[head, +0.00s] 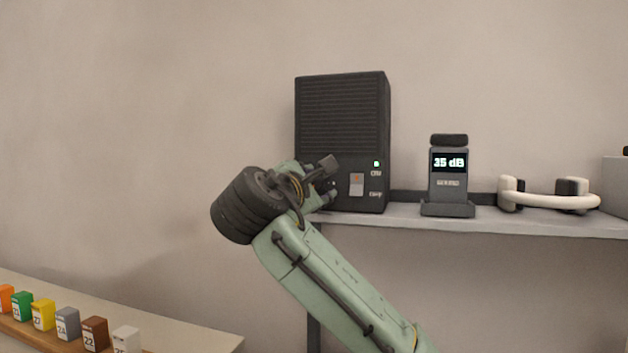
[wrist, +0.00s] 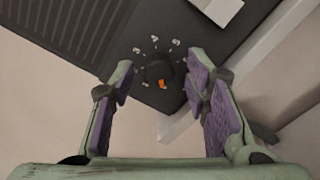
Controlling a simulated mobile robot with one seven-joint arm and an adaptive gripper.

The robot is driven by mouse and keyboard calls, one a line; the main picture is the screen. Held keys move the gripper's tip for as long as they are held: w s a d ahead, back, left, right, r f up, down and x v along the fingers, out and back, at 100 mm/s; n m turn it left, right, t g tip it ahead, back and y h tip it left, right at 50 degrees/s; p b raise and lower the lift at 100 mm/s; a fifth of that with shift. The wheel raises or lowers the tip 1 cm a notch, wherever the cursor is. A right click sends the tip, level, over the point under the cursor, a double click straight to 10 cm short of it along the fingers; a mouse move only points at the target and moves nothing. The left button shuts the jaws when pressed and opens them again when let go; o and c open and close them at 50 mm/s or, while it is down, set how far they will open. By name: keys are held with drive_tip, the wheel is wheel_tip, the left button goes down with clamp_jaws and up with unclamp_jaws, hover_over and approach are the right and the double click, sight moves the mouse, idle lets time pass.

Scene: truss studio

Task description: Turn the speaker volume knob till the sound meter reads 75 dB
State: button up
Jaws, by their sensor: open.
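The black speaker (head: 342,115) stands on the shelf in the head view. Its dark round volume knob (wrist: 157,67) shows in the wrist view, with an orange mark pointing toward the bottom of that picture and small pale scale marks around it. In the head view my arm hides the knob. My gripper (wrist: 160,74) is open, with its purple-padded fingers on either side of the knob; I cannot tell whether they touch it. In the head view my gripper (head: 329,178) is at the speaker's lower left front. The sound meter (head: 448,184) reads 35 dB.
The speaker has a pale switch panel (head: 357,184) and a lit green lamp (head: 376,164) right of my gripper. White headphones (head: 548,199) lie on the grey shelf (head: 490,222) right of the meter. Several coloured numbered boxes (head: 68,323) stand on a lower surface at the left.

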drive_tip(key=shift+c, duration=0.3)
clamp_jaws()
idle(0.3)
